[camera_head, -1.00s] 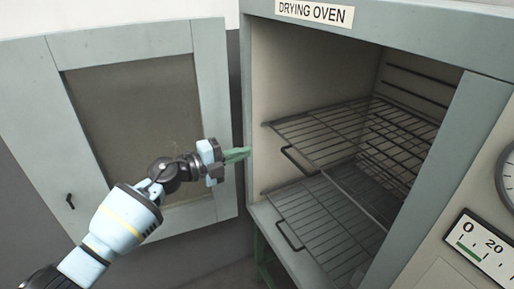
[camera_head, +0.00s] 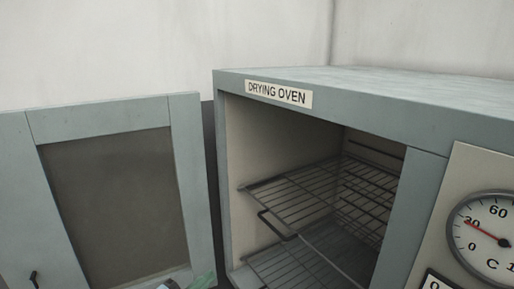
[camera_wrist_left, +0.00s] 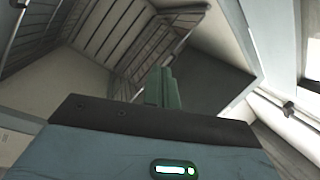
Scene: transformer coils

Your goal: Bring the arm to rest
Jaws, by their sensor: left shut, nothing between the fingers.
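My left gripper (camera_head: 203,280) shows only as a bit of green fingertip at the bottom edge of the head view, in front of the open oven door's lower right corner. The rest of that arm is out of the head view. In the left wrist view its green fingers (camera_wrist_left: 162,88) are together, with nothing between them. The drying oven (camera_head: 240,180) stands open, and its wire racks (camera_head: 300,200) look empty. My right gripper is in neither view.
The oven door (camera_head: 110,205) is swung open to the left, with a dark window and a small black handle (camera_head: 34,279). A round temperature dial (camera_head: 490,235) is on the oven's right front. The wall behind is bare.

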